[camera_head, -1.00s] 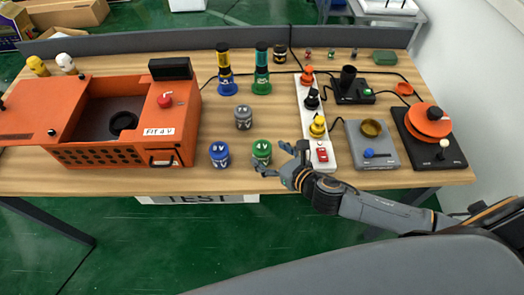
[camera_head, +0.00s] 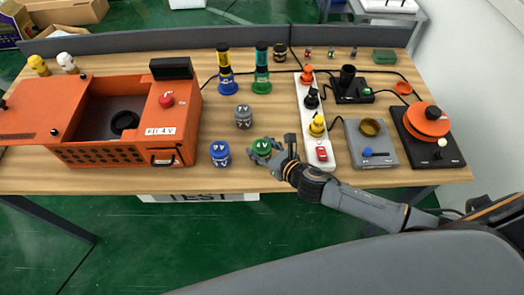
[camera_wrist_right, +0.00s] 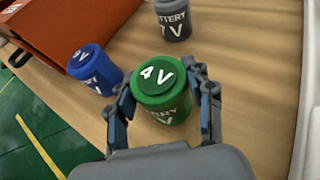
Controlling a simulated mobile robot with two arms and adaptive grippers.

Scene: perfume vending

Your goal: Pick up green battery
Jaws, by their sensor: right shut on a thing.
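The green battery (camera_head: 262,147) is a short cylinder marked "4 V" near the front edge of the table. My right gripper (camera_head: 266,154) is shut on it, with the arm reaching in from the right. In the right wrist view, the green battery (camera_wrist_right: 162,90) stands between the two fingers of the right gripper (camera_wrist_right: 165,100), one finger on each side. I cannot tell whether its base is off the table. My left gripper is not in view.
A blue battery (camera_head: 220,154) stands just left of the green one, and a grey battery (camera_head: 243,116) behind. An orange box (camera_head: 120,153) with an open cavity is at left. A white power strip (camera_head: 316,128) is close on the right.

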